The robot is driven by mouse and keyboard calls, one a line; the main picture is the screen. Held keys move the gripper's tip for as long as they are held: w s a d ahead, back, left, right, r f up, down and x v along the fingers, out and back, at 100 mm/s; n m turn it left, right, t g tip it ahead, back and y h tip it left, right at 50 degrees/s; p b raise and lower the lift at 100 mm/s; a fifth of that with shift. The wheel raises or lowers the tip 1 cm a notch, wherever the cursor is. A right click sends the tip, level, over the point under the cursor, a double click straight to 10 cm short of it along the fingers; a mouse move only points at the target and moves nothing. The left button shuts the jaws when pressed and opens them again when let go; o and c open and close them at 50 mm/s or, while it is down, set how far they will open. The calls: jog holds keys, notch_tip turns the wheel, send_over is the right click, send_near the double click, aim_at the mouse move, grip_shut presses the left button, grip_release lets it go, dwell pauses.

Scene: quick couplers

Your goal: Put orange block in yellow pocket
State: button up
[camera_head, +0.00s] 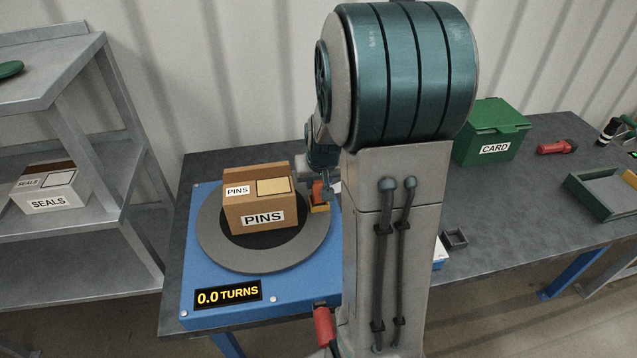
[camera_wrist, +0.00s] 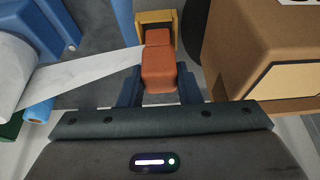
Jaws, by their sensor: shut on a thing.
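The orange block (camera_wrist: 158,70) is between the dark blue fingers of my gripper (camera_wrist: 158,88), which is shut on it. A narrower orange part at its far end lies within the outline of the yellow pocket (camera_wrist: 154,17). I cannot tell how deep it sits or whether it touches the pocket's floor. In the head view the orange block (camera_head: 319,190) shows just above the yellow pocket (camera_head: 320,208), at the right edge of the turntable. My gripper (camera_head: 326,186) is there too, partly hidden by my arm.
A cardboard PINS box (camera_head: 260,200) stands on the grey turntable (camera_head: 218,245), close beside the pocket. In the wrist view a white roll (camera_wrist: 14,75) with a white strip lies left of the block. A green CARD box (camera_head: 490,130) stands farther right on the bench.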

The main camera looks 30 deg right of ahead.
jog(key=shift+f, duration=0.75)
jog(key=shift+f, duration=0.25)
jog(key=o, duration=1)
jog(key=shift+r, duration=0.1)
jog(key=shift+c, duration=0.2)
jog(key=shift+r, duration=0.1)
